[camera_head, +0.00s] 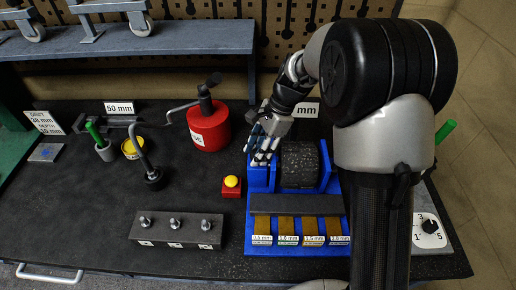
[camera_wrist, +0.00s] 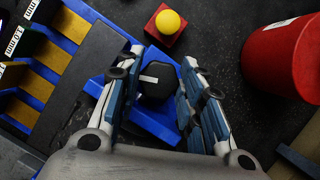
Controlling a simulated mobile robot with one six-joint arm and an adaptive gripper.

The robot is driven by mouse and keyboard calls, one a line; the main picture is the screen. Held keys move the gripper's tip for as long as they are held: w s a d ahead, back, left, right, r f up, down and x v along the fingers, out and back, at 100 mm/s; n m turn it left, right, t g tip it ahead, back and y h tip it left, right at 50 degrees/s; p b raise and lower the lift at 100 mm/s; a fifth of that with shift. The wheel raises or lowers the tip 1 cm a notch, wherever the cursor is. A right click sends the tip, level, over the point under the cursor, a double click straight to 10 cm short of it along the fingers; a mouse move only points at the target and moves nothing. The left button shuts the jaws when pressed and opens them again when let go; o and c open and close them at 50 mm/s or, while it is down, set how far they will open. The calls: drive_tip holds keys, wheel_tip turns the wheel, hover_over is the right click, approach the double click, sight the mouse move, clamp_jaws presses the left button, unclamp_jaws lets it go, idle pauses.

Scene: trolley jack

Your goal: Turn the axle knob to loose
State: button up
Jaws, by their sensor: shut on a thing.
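The axle knob (camera_wrist: 154,90) is black with a white line on its face and sits at the blue fixture (camera_head: 318,238). In the wrist view it lies between the two fingers of my gripper (camera_wrist: 158,88). My gripper is shut on it. In the head view my gripper (camera_head: 262,150) reaches down to the left side of the blue fixture, and its fingers hide the knob. A dark roller (camera_head: 299,165) sits in the fixture to the right of my gripper. No loose or tight marking on the knob is readable.
A yellow button on a red base (camera_head: 231,187) stands close left of the fixture. A red can with a crank (camera_head: 208,126) stands behind it. A dark block with several studs (camera_head: 178,230) lies at the front. My arm covers the area right of the fixture.

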drive_tip(key=o, duration=1.1)
drive_tip(key=shift+c, duration=0.2)
